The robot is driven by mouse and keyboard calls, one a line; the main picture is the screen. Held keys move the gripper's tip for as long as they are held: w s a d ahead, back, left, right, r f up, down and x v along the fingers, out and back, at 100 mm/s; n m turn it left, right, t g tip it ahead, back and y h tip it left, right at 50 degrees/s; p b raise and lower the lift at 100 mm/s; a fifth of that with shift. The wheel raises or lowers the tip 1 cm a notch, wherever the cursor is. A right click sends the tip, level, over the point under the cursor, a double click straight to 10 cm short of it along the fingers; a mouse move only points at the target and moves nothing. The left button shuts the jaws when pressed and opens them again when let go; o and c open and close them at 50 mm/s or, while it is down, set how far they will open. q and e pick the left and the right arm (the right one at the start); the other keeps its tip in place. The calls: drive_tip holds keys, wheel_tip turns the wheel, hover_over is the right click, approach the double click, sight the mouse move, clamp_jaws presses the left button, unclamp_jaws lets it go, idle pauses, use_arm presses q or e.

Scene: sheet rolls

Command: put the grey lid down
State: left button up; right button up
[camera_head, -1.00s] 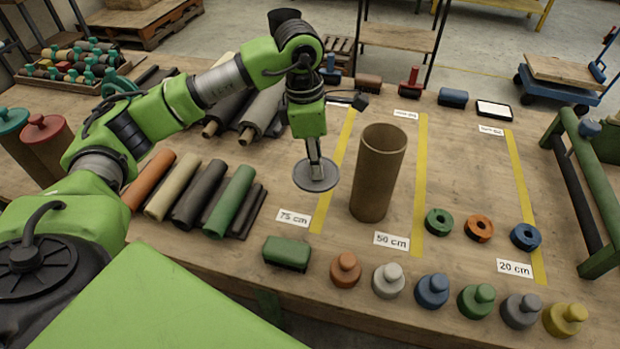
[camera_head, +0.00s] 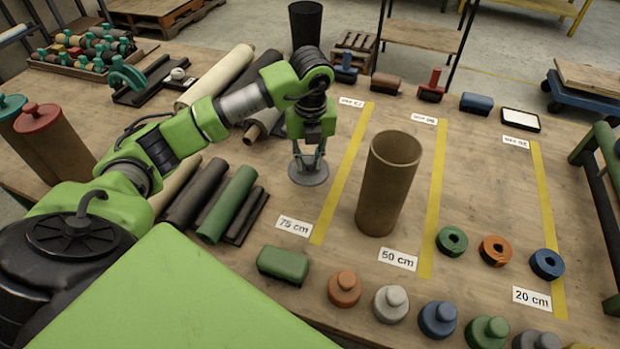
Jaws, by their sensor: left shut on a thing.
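The grey lid (camera_head: 308,174) is a flat round disc left of the 75 cm yellow strip. My left gripper (camera_head: 309,160) points down and is shut on the lid's top. The lid is level and close to the table; I cannot tell whether it touches. A brown open tube (camera_head: 388,185) stands upright to the right, apart from the lid, between the 75 cm and 50 cm strips. My right gripper is not in view.
Rolled sheets, including a green roll (camera_head: 228,203), lie left of the lid. A green block (camera_head: 283,265) and several knobbed lids, such as the orange one (camera_head: 344,289), line the front. Rings, such as the green one (camera_head: 452,241), lie right of the tube. Bare wood surrounds the lid.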

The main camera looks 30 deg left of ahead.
sight(309, 170)
use_arm(q)
wheel_tip(309, 170, down, 6)
drive_tip(key=shift+f+p, duration=0.1)
drive_tip(key=shift+p, duration=0.4)
drive_tip(key=shift+f, duration=0.15)
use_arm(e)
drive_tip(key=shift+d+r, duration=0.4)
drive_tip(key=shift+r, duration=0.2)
use_arm(q)
drive_tip(key=shift+f, duration=0.1)
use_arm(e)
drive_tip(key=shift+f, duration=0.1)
use_arm(q)
drive_tip(key=o, duration=1)
drive_tip(key=shift+r, duration=0.3)
drive_tip(key=r, duration=0.4)
drive_tip(key=r+b, duration=0.1)
drive_tip(key=r, duration=0.2)
drive_tip(key=s+d+r+b, duration=0.1)
drive_tip(key=r, duration=0.3)
drive_tip(key=shift+r, duration=0.35)
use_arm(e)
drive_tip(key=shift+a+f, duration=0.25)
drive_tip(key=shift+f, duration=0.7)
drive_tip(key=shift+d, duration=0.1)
